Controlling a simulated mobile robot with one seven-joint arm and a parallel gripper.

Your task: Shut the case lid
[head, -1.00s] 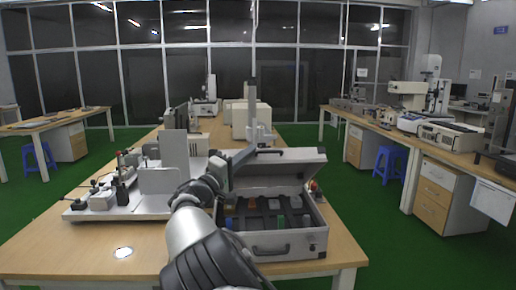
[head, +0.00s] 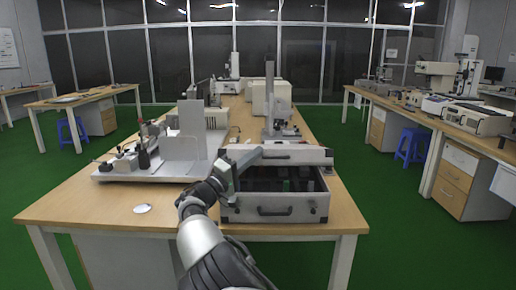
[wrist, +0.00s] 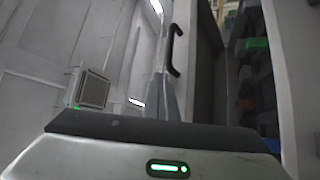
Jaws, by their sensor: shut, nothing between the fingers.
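The grey case stands on the near right part of the wooden table, its front wall (head: 262,209) facing me. Its lid (head: 303,157) is partly open, tilted over the case, with a dark handle. A dark gap shows between lid and body. In the wrist view the lid (wrist: 204,75) and its handle (wrist: 174,50) stand beside the open interior, where green and blue items show. My gripper (head: 256,152) is shut and empty, at the lid's left part. Its fingertips are hard to make out, so I cannot tell if they touch the lid.
A metal fixture (head: 180,150) with upright plates stands left of the case. A stand instrument (head: 270,115) and a beige box are behind it. The table's near left is clear except for a small round disc (head: 142,209).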

